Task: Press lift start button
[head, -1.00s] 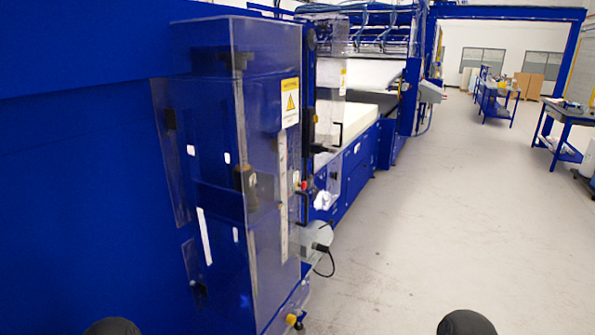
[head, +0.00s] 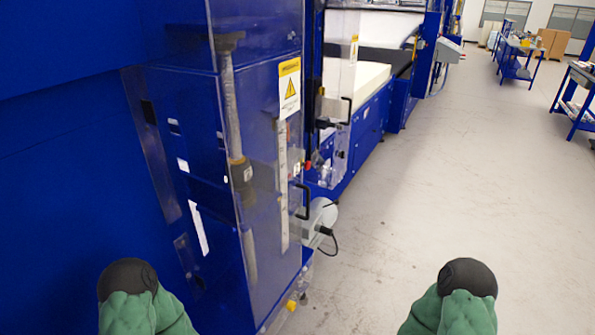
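No part that I can clearly identify as the lift start button shows in the head view. A small red part (head: 308,165), too small to make out, sits on the blue machine just behind the clear guard. A grey slanted control box (head: 447,50) stands farther along the machine, and its buttons cannot be made out. Green and black parts of my two arms show at the bottom edge, left and right. Neither of my grippers is in view.
A clear-covered blue cabinet (head: 230,180) with a yellow warning label (head: 290,85) stands close on the left. A white foam block (head: 360,88) lies on the machine bed. Workbenches (head: 522,55) stand at the far right. The grey floor (head: 430,190) between is clear.

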